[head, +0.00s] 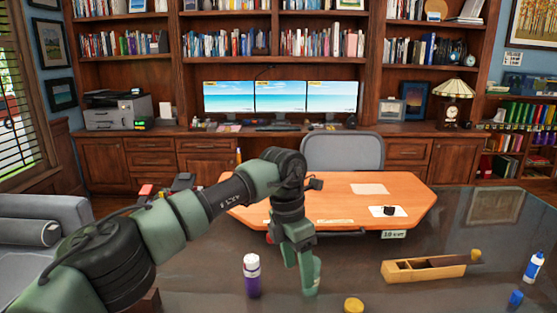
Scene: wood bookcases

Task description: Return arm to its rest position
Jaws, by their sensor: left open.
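My left arm comes in from the lower left and bends down over the dark tabletop. My left gripper (304,270) points down, open, with nothing seen between its fingers. It is to the right of a purple bottle with a white cap (252,275), apart from it in the picture. My right arm and gripper are not in view.
The dark table (360,245) also bears a wooden tool or box (425,268), a yellow lid (353,305), a white and blue bottle (534,267) and a small blue object (516,298). Behind are an orange-topped desk (335,195) and a grey chair (343,152).

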